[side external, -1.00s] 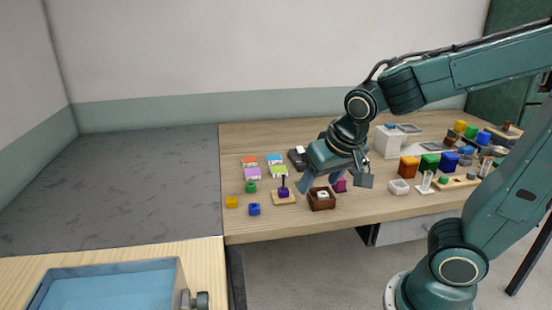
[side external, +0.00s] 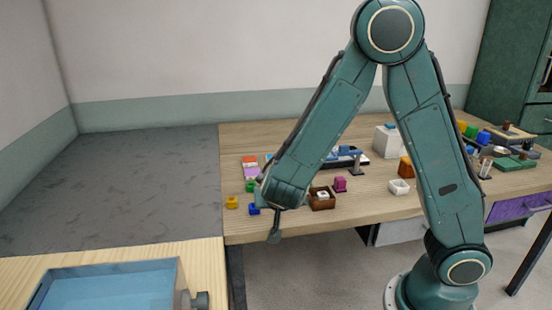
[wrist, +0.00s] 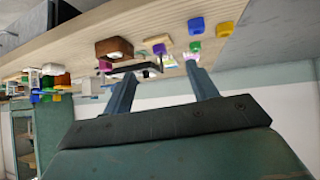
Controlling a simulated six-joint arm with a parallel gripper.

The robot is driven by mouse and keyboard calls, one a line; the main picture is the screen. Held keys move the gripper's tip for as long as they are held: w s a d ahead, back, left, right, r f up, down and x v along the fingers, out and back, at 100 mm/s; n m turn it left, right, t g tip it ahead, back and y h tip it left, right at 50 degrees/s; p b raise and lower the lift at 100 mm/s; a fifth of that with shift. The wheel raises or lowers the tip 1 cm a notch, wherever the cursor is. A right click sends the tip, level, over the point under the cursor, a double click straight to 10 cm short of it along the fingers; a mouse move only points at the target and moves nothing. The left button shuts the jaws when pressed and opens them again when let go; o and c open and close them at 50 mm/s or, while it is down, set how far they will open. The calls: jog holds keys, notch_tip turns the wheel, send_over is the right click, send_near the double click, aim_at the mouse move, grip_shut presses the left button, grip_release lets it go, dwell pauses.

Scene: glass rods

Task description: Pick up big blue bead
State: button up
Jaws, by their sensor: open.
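The blue bead (side external: 254,209) sits on the wooden table near its front left corner, just left of my arm's end in the side view. In the wrist view, which is upside down, the blue bead (wrist: 195,46) appears just beyond the tip of the right finger, apart from it. My gripper (wrist: 160,67) is open, with nothing visible between its fingers. In the side view the fingers are mostly hidden by my arm. A green bead (side external: 250,187) and a yellow bead (side external: 231,202) sit near the blue one.
A brown box (side external: 321,200) with a white piece stands right of my arm's end, with a magenta piece (side external: 340,184) behind it. Coloured blocks (side external: 249,162) lie behind the beads. A white tray (side external: 399,187) is further right. The grey surface (side external: 130,185) at left is clear.

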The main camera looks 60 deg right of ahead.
aim_at(255, 214)
jog(key=w+a+f+n+t+h, duration=0.1)
jog(key=w+a+f+t, duration=0.2)
jog(key=f, duration=0.3)
jog(key=shift+w+a+f+t+h, duration=0.2)
jog(key=shift+w+a+t+h, duration=0.1)
jog(key=shift+w+t, duration=0.3)
jog(key=shift+w, duration=0.15)
jog(key=shift+x, duration=4.3)
jog(key=shift+d+f, duration=0.1)
jog(key=shift+x, duration=2.45)
